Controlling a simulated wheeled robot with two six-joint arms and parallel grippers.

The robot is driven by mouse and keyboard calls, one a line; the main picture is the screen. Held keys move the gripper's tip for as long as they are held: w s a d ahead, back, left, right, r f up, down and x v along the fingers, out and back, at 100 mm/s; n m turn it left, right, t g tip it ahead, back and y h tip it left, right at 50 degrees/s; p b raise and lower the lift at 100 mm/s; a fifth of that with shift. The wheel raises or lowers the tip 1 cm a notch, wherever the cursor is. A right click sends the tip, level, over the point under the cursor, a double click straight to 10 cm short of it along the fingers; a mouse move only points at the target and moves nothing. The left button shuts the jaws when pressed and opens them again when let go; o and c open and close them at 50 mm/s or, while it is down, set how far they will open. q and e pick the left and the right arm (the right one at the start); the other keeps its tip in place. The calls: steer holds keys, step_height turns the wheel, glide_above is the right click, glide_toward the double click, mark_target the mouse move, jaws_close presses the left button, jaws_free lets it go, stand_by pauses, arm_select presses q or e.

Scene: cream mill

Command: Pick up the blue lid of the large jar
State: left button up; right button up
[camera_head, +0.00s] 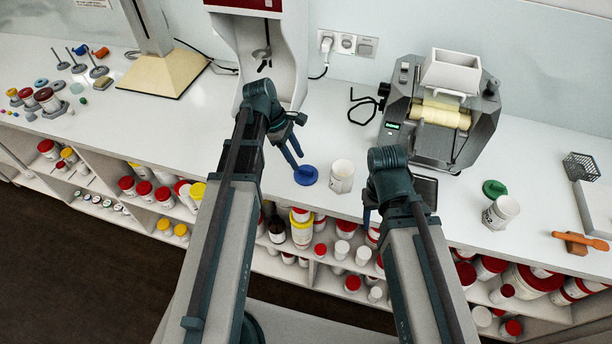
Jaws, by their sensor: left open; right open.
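The blue lid (306,176) lies flat on the white counter, near its front edge. An open white jar (342,178) stands upright just to the right of the lid. My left gripper (298,162) is open and empty, with its fingers pointing down close to the lid, at its upper left. I cannot tell whether a fingertip touches the lid. My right gripper (369,214) is at the counter's front edge, to the right of and nearer than the jar. Its fingers are seen nearly edge-on, and nothing shows between them.
A roller mill (434,112) stands behind on the right. A green lid (495,188) lies by another white jar (500,212), with an orange-handled tool (580,241) further right. A red and white machine (262,50) stands behind my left gripper. Shelves of jars lie below the counter.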

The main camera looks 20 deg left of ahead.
mark_target(305, 169)
arm_select(q)
steer(key=b+x, duration=0.4)
steer(key=x, duration=0.1)
steer(key=shift+w+d+b, duration=0.2)
steer(key=shift+w+b, duration=0.05)
steer(key=shift+b, duration=0.05)
jaws_close()
